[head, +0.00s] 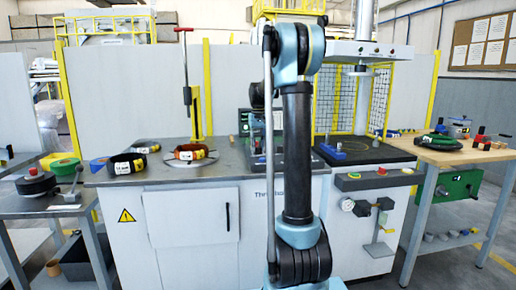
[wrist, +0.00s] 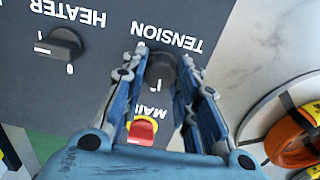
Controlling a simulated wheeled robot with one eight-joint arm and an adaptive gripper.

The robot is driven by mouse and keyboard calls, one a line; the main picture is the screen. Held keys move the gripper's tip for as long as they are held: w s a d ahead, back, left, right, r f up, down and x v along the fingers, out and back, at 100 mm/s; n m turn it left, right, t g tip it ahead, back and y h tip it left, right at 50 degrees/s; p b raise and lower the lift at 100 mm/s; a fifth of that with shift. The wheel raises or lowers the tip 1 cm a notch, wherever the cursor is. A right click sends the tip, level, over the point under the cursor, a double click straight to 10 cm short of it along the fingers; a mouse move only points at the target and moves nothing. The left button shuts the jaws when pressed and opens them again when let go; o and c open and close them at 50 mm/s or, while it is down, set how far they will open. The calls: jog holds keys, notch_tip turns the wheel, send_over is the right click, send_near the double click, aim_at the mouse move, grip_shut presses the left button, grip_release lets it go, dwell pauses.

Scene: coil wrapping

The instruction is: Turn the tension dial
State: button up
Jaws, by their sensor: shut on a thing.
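The tension dial (wrist: 161,72) is a dark round knob on a grey panel (wrist: 95,75), below the word TENSION, which appears upside down in the wrist view. My gripper (wrist: 162,58) is shut on the dial, with one blue finger on each side of it. Part of the dial is hidden between the fingers. A white mark shows near the top of the dial, by the left fingertip. In the head view my arm covers much of the panel area, and the dial cannot be made out there.
The heater dial (wrist: 66,42) is at the left on the same panel. The red main switch (wrist: 143,130) on its yellow plate sits close below the tension dial, between my fingers. Orange coils (wrist: 290,140) lie at the right. The grey bench (head: 150,180) stands left of my arm.

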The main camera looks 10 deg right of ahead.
jog(key=shift+w+m, duration=0.1)
jog(key=shift+m, duration=0.7)
jog(key=o, duration=1.1)
notch_tip(320, 180, up, 12)
jog(key=shift+f, duration=0.1)
